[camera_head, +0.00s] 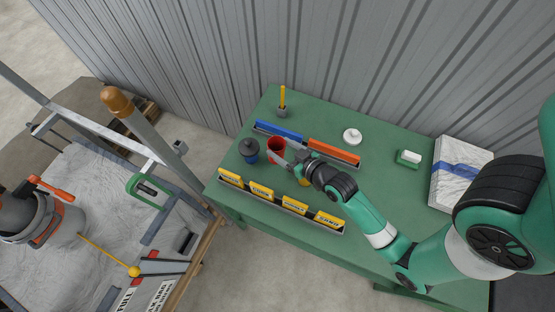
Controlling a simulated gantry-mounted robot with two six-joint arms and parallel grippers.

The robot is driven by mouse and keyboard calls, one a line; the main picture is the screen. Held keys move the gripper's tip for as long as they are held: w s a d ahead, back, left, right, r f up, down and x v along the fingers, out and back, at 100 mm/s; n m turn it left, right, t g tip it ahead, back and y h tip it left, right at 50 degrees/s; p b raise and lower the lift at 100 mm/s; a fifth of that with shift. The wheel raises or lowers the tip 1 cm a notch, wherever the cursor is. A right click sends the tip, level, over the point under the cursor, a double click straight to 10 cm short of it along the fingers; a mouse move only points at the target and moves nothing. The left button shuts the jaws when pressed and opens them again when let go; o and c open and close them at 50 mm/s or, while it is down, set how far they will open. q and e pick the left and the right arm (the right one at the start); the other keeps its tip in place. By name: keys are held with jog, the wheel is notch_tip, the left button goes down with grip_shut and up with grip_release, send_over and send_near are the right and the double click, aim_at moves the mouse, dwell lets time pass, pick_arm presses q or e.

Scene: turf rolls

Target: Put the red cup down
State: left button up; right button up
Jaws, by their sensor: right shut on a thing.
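The red cup (276,157) is upright over the left part of the green table (385,141), beside a dark blue lidded cup. My right gripper (281,154) reaches in from the right and is shut on the red cup, with its fingers at the cup's near right side. I cannot tell whether the cup's bottom touches the table. My left gripper does not show clearly.
A dark blue lidded cup (249,151) stands close left of the red cup. Blue (278,131) and orange (333,151) bars lie behind. A row of yellow-labelled blocks (262,192) lines the front edge. A white lidded item (352,136) and a wrapped bag (459,172) lie right.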

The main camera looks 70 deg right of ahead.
jog(key=shift+s+d+f, duration=0.1)
jog(key=shift+d+f, duration=0.15)
notch_tip(320, 180, down, 6)
jog(key=shift+f+b, duration=0.15)
jog(key=shift+b, duration=0.9)
jog(key=shift+f+b, duration=0.7)
jog(key=shift+f, duration=1.1)
jog(key=shift+f, duration=0.1)
jog(key=o, duration=1.4)
jog(key=shift+r, duration=0.2)
jog(key=v, duration=0.7)
jog(key=shift+s+a, duration=0.2)
